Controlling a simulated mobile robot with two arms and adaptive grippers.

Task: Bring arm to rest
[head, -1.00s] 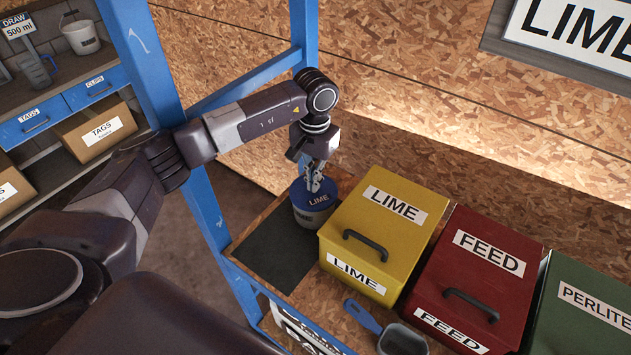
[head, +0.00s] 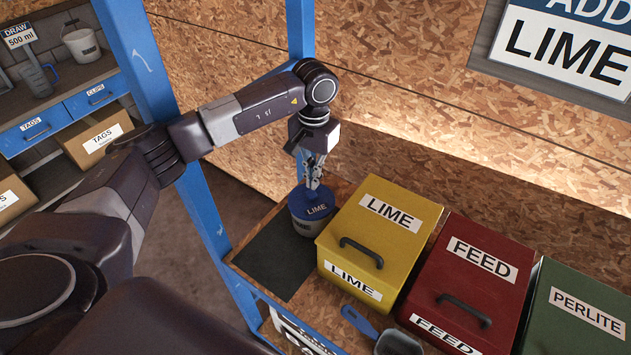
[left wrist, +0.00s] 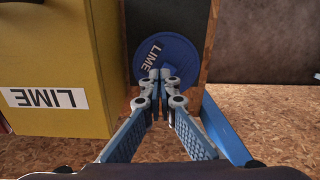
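The lime tub (head: 304,221) is a grey tub with a blue lid (head: 313,201) marked LIME. It stands on the dark mat (head: 273,256), left of the yellow LIME bin (head: 345,230). My left gripper (head: 312,183) points down just above the lid. In the left wrist view its fingertips (left wrist: 160,76) are together, with nothing seen between them. The blue lid (left wrist: 172,52) lies beyond them there, and the yellow bin (left wrist: 60,65) is at the left. The gap between fingertips and lid looks small. My right gripper is not in view.
A red FEED bin (head: 470,270) and a green PERLITE bin (head: 580,310) stand to the right. A blue-handled scoop (head: 358,320) lies in front. A blue frame post (head: 203,215) stands close to my left arm. A shelf with boxes is at the far left.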

